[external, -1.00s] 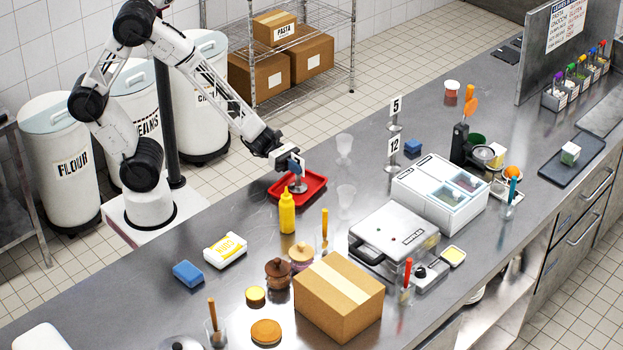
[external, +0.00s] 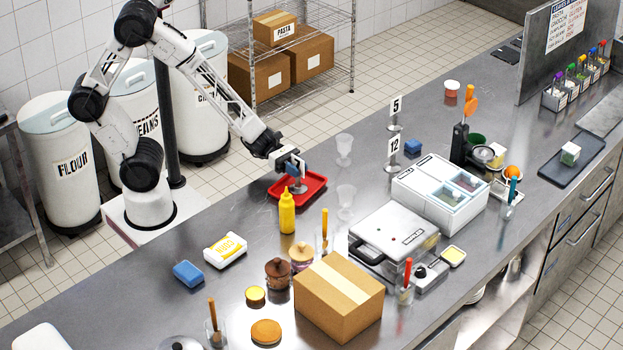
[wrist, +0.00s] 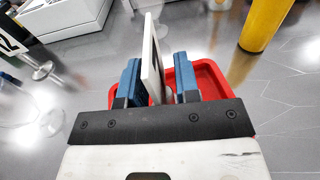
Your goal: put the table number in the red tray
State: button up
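The red tray (external: 315,190) lies on the steel counter in front of my arm; it also shows behind the fingers in the wrist view (wrist: 212,78). A table number, a white card (wrist: 152,58) on a round metal stand, is upright with its base inside the tray. My gripper (external: 293,171) is low over the tray. In the wrist view its two blue fingers (wrist: 159,80) are apart on either side of the card, with a gap on the right side. The card's digits cannot be read.
Table numbers 5 (external: 397,106) and 12 (external: 394,145) stand to the right of the tray. A yellow mustard bottle (external: 287,212) stands close in front of it. Clear glasses (external: 345,196) stand to its right. The counter left of the bottle is mostly clear.

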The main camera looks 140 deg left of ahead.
jog(key=shift+r, duration=0.1)
jog(key=shift+s, duration=0.1)
jog(key=s+r, duration=0.1)
jog(key=s, duration=1)
jog(key=shift+s+r, duration=0.15)
jog(key=shift+s, duration=0.2)
jog(key=shift+w+r, duration=0.1)
dwell(0.9)
